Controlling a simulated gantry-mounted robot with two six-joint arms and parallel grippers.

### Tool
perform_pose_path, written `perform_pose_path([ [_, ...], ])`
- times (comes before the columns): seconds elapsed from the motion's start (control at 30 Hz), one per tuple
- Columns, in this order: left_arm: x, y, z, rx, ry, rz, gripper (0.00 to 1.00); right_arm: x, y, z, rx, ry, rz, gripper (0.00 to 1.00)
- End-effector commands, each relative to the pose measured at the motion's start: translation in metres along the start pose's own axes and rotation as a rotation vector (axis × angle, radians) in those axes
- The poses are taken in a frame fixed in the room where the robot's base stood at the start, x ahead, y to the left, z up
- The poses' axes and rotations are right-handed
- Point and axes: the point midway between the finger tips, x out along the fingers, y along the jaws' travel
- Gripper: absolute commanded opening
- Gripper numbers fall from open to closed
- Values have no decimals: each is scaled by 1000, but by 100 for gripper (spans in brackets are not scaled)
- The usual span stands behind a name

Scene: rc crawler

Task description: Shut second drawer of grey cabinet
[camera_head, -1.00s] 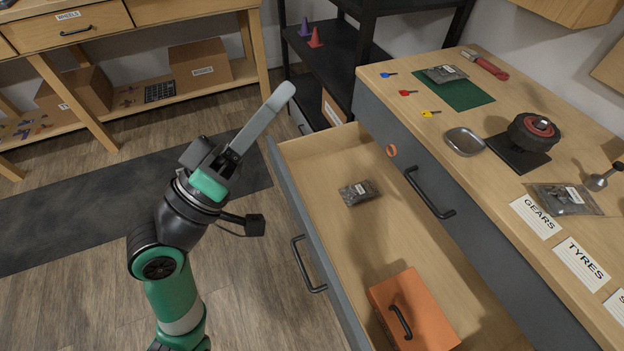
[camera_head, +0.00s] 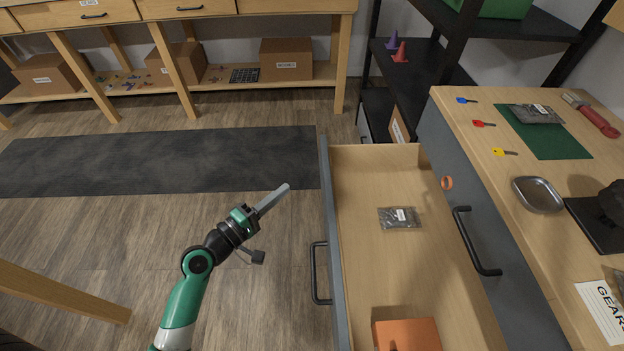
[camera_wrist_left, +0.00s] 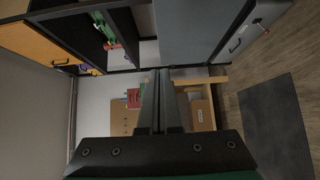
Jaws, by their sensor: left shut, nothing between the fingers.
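The grey cabinet (camera_head: 505,285) stands at the right in the head view. Its open drawer (camera_head: 385,172) is pulled far out to the left, below a closed drawer with a black handle (camera_head: 475,240). The open drawer's grey front (camera_head: 332,225) carries a black handle (camera_head: 318,272). Inside lie a bag of small dark parts (camera_head: 400,218) and an orange box (camera_head: 407,335). My left gripper (camera_head: 284,189) is shut and empty, to the left of the drawer front and apart from it. Its closed fingers also show in the left wrist view (camera_wrist_left: 160,85). My right gripper is out of view.
The cabinet top holds keys, a green mat (camera_head: 550,140), a metal tray (camera_head: 538,194) and a red-handled tool (camera_head: 598,120). A black shelf (camera_head: 425,65) stands behind. A wooden bench (camera_head: 230,12) is at the back. Open floor with a dark mat (camera_head: 160,160) lies left.

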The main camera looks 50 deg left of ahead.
Motion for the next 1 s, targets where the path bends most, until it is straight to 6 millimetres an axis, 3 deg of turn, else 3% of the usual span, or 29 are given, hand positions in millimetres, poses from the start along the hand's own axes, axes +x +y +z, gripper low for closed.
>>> perform_pose_path([
  [0.2, 49, 0, 1, 1, -4, 3, 0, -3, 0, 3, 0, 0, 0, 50],
  [0.4, 74, 2, 21, 1, -4, 1, 0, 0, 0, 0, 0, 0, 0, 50],
  [1.0, 82, 1, 28, 0, 4, 0, 0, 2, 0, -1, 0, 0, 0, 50],
])
